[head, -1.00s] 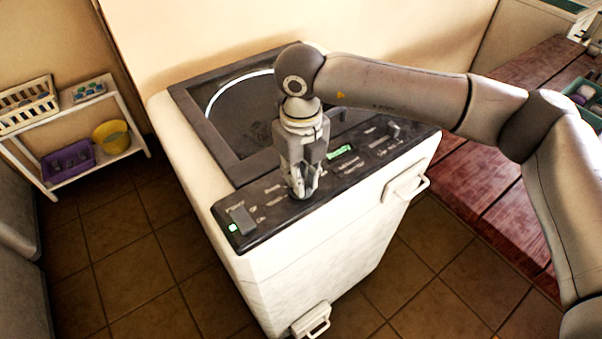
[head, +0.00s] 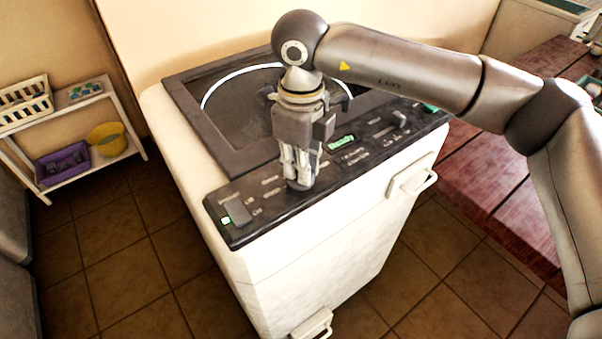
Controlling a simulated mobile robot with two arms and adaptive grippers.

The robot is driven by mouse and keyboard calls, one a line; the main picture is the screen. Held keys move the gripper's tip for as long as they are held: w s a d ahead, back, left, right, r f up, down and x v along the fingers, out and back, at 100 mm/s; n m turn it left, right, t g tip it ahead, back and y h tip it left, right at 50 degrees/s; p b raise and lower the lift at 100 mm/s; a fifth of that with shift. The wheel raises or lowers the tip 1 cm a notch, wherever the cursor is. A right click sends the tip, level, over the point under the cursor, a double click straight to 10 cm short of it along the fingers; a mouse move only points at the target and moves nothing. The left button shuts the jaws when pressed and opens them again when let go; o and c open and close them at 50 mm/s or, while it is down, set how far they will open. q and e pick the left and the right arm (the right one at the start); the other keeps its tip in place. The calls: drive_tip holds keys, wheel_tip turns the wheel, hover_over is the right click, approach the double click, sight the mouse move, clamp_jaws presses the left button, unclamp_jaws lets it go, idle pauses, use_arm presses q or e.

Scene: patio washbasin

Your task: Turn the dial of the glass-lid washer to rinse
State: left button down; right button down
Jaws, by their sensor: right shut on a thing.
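The glass-lid washer (head: 300,258) is a white top-loader with a dark-framed round glass lid (head: 235,108), which is down. Its black control panel (head: 240,238) runs along the front edge, with printed labels, a lit green display (head: 342,142) and a green light at the left end. My right gripper (head: 299,182) points down onto the middle of the panel. It is shut on the dial (head: 299,186), which is mostly hidden by the fingers. I cannot read where the dial points. My left gripper is not in view.
A white shelf (head: 90,165) at the left holds a white basket (head: 25,103), a purple bin (head: 62,165) and a yellow bucket (head: 107,139). A reddish wooden table (head: 500,150) stands at the right. The tiled floor in front is clear.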

drive_tip(key=shift+n+b, duration=1.1)
drive_tip(key=shift+n, duration=0.4)
drive_tip(key=shift+r, duration=0.1)
drive_tip(key=c, duration=1.5)
unclamp_jaws()
drive_tip(key=shift+o, duration=0.2)
wheel_tip(320, 180, up, 12)
